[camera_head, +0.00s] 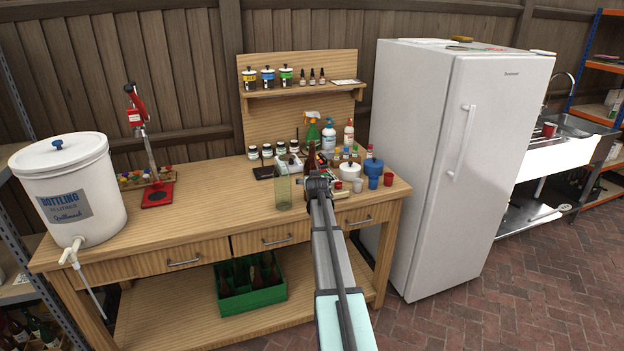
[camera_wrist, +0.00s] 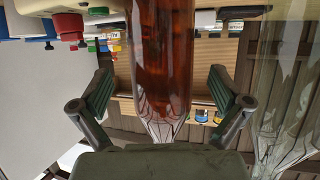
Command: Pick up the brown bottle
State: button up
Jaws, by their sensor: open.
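The brown bottle (camera_wrist: 163,60) fills the middle of the wrist view, which shows the scene upside down. My gripper (camera_wrist: 160,92) is open, with one finger on each side of the bottle in that view. Gaps show between the bottle and both fingers, so neither finger touches it. How deep the bottle sits between the fingers is hard to tell. In the head view my gripper (camera_head: 319,183) is over the right part of the wooden workbench (camera_head: 215,222). It hides most of the brown bottle (camera_head: 311,158) there; only the upper part shows behind it.
A clear greenish bottle (camera_head: 283,192) stands just left of my gripper; it also shows at the right of the wrist view (camera_wrist: 288,80). Blue cups (camera_head: 373,182), a white lidded pot (camera_head: 349,171) and spray bottles (camera_head: 312,133) crowd the right and back. The bench's front left is clear.

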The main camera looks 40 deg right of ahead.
jog(key=x, duration=0.3)
jog(key=shift+w+p, duration=0.2)
jog(key=shift+p, duration=0.2)
jog(key=shift+r, duration=0.1)
jog(key=c, duration=1.6)
